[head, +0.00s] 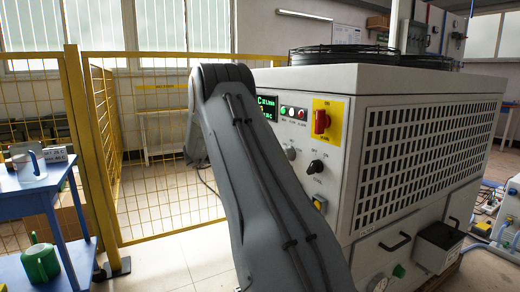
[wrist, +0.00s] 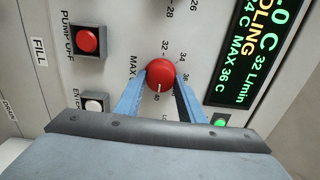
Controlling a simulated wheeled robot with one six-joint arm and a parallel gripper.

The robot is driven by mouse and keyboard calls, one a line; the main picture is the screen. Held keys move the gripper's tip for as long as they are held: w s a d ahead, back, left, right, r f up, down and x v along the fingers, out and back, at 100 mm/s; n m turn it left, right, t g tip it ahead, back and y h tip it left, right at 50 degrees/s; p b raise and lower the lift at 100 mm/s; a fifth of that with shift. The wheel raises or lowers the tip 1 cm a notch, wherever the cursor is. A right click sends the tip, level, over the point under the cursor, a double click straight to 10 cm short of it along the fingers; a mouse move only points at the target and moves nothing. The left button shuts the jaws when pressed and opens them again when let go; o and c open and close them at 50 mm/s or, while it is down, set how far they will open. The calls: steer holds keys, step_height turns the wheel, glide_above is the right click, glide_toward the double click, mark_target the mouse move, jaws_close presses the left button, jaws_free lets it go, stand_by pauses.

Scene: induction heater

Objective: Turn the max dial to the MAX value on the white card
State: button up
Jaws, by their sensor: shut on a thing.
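The max dial is a red round knob (wrist: 161,72) in the middle of the wrist view, with a numbered scale around it. Its white pointer line faces down in the picture, close to the 40 mark. My gripper (wrist: 161,79) has its blue fingers on either side of the knob, shut on it. The panel display (wrist: 245,55) reads MAX 36 C. My arm hides the gripper and dial there.
Beside the dial are a red PUMP OFF button (wrist: 88,39), a white ENTER button (wrist: 94,104) and a green light (wrist: 221,122). A red switch on a yellow plate (head: 321,119) sits on the machine. A yellow fence (head: 165,140) stands to the left.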

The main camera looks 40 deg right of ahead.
steer(key=shift+w+r, duration=0.1)
steer(key=shift+w, duration=0.05)
steer(key=o, duration=1)
steer(key=shift+a, duration=0.1)
steer(key=v, duration=0.7)
steer(key=shift+a, duration=0.3)
